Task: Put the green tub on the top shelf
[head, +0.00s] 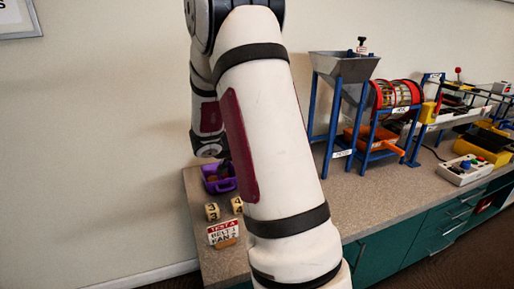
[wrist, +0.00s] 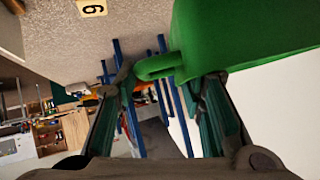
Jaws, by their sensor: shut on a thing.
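The green tub (wrist: 235,35) fills the upper right of the wrist view, close to the camera. A rounded green handle or lip sticks out from it to the left. My gripper (wrist: 166,78) is shut on the green tub, with its fingers on either side of this part. The exact contact is hard to see. In the head view my arm covers the middle, and neither the green tub nor my gripper's fingers can be clearly made out. I cannot make out the top shelf in either view.
A purple tub (head: 212,184) sits at the counter's left end, partly behind my arm. Number blocks (head: 212,212) and a lettered card (head: 223,233) stand nearer. A hopper (head: 345,67) and a striped drum (head: 398,94) on blue frames stand to the right. A control box (head: 464,170) is farther right.

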